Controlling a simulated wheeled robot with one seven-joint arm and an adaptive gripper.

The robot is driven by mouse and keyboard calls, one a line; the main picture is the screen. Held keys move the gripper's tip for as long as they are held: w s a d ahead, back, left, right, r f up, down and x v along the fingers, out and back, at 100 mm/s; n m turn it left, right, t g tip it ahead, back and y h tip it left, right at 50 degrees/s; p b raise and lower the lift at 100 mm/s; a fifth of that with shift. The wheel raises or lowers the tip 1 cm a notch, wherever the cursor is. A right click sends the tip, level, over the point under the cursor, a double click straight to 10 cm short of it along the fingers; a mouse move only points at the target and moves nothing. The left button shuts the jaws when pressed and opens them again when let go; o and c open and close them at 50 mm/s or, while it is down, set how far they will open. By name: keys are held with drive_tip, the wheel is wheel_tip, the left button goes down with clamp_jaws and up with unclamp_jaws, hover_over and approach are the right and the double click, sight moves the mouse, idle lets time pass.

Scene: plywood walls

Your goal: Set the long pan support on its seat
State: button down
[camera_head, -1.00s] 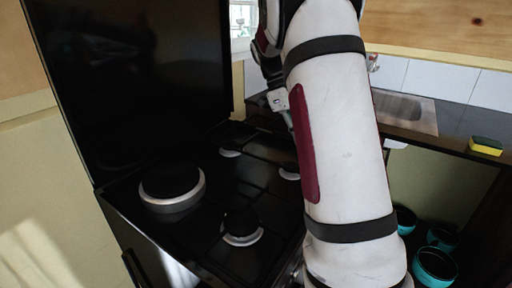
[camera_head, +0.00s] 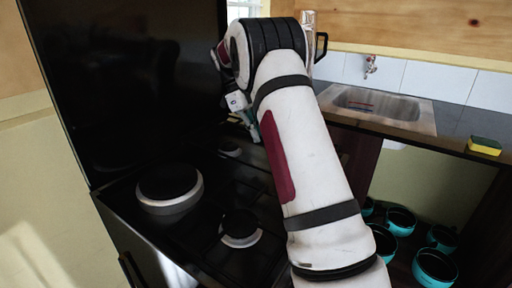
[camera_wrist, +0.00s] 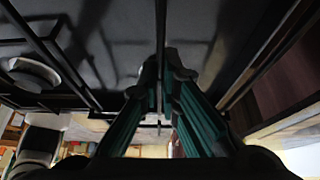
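My gripper (camera_wrist: 161,68), with teal fingers, shows in the wrist view. Its fingertips are close together on either side of a thin dark bar of the long pan support (camera_wrist: 160,22), and appear shut on it. Other dark bars run diagonally left and right of it. In the head view my arm hides most of the gripper and I cannot make out the support. The black hob (camera_head: 200,228) carries several burners: a large one (camera_head: 170,188) at left, a small one (camera_head: 240,228) in front and another (camera_head: 230,148) behind. I cannot tell whether the support touches its seat.
A tall black panel (camera_head: 130,80) stands behind the hob at left. To the right is a dark counter with a steel sink (camera_head: 380,106) and a yellow-green sponge (camera_head: 484,146). Teal pots (camera_head: 435,266) stand on the shelf below the counter.

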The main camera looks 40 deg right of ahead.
drive_tip(key=shift+f+b, duration=0.3)
drive_tip(key=shift+f, duration=1.8)
drive_tip(key=c, duration=1.8)
unclamp_jaws()
drive_tip(key=p+v, duration=0.2)
drive_tip(key=v, duration=0.9)
drive_tip(key=shift+w+r, duration=0.15)
drive_tip(key=shift+r, duration=0.3)
